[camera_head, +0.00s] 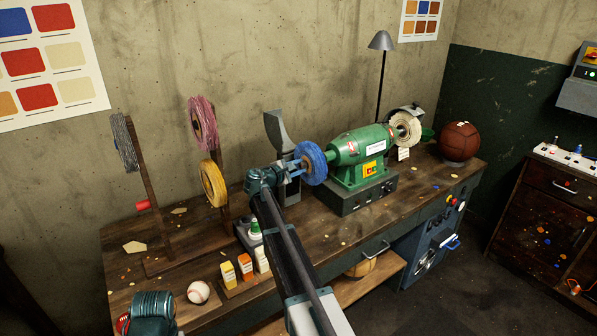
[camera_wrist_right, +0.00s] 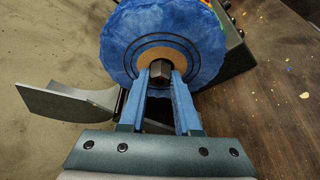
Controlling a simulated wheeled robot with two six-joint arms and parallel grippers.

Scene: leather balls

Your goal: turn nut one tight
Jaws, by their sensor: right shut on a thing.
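The nut (camera_wrist_right: 160,71) is a dark, faceted piece with a reddish face at the centre of the blue buffing wheel (camera_wrist_right: 205,45). My right gripper (camera_wrist_right: 160,80) is shut on it, with one blue finger on each side. In the head view, my right gripper (camera_head: 299,165) reaches the left face of the blue wheel (camera_head: 313,162), and the nut is hidden there. The wheel sits on the left end of the green grinder (camera_head: 350,150). Of my left arm only a teal part shows at the bottom left, and its fingers are out of sight.
The grinder stands on a dark wooden bench (camera_head: 330,228). A grey curved guard (camera_head: 278,131) rises behind the blue wheel. A basketball (camera_head: 459,141) sits right.

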